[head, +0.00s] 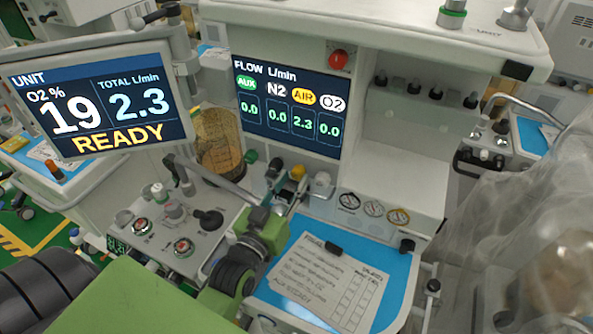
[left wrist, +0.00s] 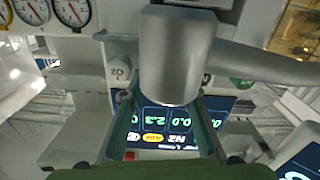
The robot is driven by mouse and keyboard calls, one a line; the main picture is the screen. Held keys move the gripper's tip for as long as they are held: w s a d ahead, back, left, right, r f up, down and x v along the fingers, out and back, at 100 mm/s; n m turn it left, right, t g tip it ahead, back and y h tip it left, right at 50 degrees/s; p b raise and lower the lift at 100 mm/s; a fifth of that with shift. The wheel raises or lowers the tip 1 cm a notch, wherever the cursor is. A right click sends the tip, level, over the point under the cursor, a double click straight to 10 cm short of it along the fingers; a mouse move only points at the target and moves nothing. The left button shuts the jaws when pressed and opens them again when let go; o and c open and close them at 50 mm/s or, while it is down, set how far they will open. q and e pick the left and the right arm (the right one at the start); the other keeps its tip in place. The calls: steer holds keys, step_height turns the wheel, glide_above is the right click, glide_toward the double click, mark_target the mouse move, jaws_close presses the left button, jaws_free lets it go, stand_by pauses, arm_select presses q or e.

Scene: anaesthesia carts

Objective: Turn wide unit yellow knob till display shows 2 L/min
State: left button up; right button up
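The yellow knob (head: 298,172) is below the flow display (head: 292,104), between a dark green knob (head: 274,168) and a white knob (head: 322,182). The flow display reads AIR 2.3 and 0.0 for AUX, N2 and O2. The unit display (head: 95,100) reads O2 19 %, total 2.3 L/min, READY. My left gripper (head: 286,192) is at the yellow knob. In the left wrist view its fingers (left wrist: 166,100) are well apart. A grey cylinder (left wrist: 175,60) hides the yellow knob there, so contact cannot be told. My right gripper is out of view.
A blue worktop (head: 388,262) with a printed sheet (head: 325,282) lies right of my left arm. Control knobs (head: 183,246) stand at left. Several gauges (head: 373,209) sit at right.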

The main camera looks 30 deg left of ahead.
mark_target(299, 171)
arm_select(q)
steer(key=w, duration=0.2)
steer(key=shift+w, duration=0.3)
steer(key=shift+w+a, duration=0.1)
steer(key=shift+w, duration=0.05)
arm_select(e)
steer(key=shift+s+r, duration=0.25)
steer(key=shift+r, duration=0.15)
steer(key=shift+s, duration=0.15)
arm_select(q)
jaws_close()
steer(key=shift+r+m+p, duration=0.2)
steer(key=shift+m+p, duration=0.4)
steer(key=shift+p, duration=0.3)
steer(key=shift+f+m, duration=0.15)
steer(key=shift+m, duration=0.35)
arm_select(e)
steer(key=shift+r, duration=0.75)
